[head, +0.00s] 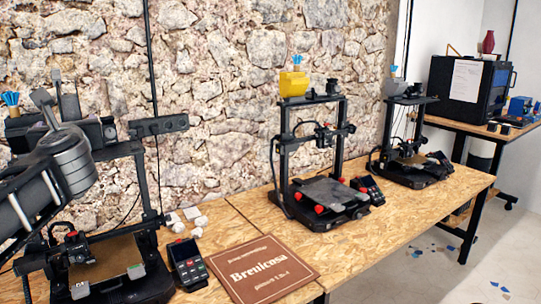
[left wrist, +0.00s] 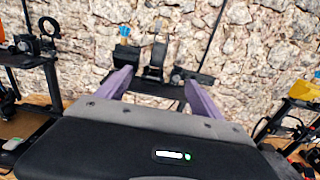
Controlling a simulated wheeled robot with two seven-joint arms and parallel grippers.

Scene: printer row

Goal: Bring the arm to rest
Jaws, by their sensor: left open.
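My left arm comes in from the left edge of the head view, raised in front of the nearest printer. My left gripper (head: 55,92) points up and away toward the stone wall. In the left wrist view its two purple fingers (left wrist: 157,77) stand apart with nothing between them. The gripper is open and empty. Behind the fingers in that view are the top of a printer frame and a blue-tufted holder (left wrist: 125,48). I cannot tell the exact gap between the gripper and the printer frame. My right gripper is in neither view.
The nearest printer (head: 138,190) stands behind my arm. Two more printers, a middle one (head: 338,150) and a far one (head: 414,130), stand along the wooden table (head: 232,234). A brown sign (head: 262,268) and a keypad unit (head: 187,263) lie near the front. Floor at right is mostly open.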

